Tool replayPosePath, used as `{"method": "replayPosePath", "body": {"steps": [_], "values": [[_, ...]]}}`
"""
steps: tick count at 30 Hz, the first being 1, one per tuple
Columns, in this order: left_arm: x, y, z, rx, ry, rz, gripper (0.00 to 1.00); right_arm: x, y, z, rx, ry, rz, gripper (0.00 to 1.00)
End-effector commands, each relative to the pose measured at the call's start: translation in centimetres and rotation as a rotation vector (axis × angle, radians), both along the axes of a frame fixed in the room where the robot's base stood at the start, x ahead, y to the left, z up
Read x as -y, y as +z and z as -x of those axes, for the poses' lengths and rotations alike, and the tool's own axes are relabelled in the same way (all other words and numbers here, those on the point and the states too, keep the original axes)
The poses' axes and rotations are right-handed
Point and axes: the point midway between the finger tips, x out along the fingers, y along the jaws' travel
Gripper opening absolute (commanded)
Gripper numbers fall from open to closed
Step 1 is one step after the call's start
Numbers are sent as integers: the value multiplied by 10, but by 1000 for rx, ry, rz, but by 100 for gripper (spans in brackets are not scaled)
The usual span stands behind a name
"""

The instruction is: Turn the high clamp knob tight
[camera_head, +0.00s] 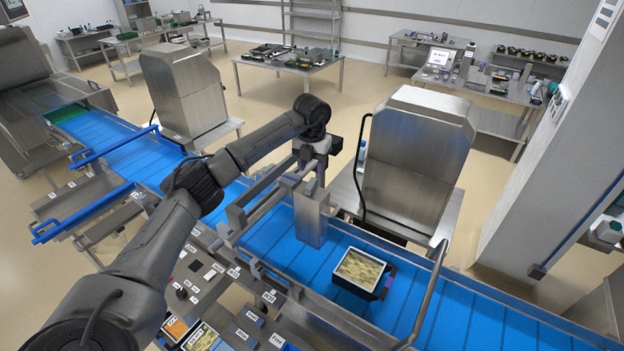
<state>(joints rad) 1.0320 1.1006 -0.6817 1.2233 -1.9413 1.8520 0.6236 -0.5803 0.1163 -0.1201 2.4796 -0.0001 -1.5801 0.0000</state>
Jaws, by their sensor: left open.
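My left arm comes in from the lower left and reaches over the blue conveyor. Its left gripper (306,157) points down beside the upper end of a grey metal clamp frame (262,190) that spans the belt. The gripper is open, but its fingertips are small and partly hidden by the wrist and frame. I cannot make out the high clamp knob; it may be hidden behind the gripper. Whether the fingers are around it or touching it cannot be told. A steel upright block (311,217) stands below the gripper at the frame. My right gripper is not in view.
The blue conveyor (262,236) runs from upper left to lower right. A filled tray (352,286) sits on it right of the steel block. A large steel housing (416,160) stands behind, with a bent metal rail (430,290) at its right. A labelled control panel (195,281) lies in front.

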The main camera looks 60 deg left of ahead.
Motion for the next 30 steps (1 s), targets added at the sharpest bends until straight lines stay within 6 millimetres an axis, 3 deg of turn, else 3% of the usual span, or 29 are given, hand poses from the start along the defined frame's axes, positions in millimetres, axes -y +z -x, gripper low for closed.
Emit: {"method": "replayPosePath", "body": {"steps": [6, 12, 25, 30], "values": [[0, -33, 0, -2, 0, 0, 47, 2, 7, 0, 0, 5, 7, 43], [0, -50, 0, 0, 0, 1, 47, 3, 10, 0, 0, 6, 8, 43], [0, -57, 0, 1, 0, 1, 47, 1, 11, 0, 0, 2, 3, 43], [0, -57, 0, 1, 0, 0, 32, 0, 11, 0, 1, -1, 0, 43]]}}
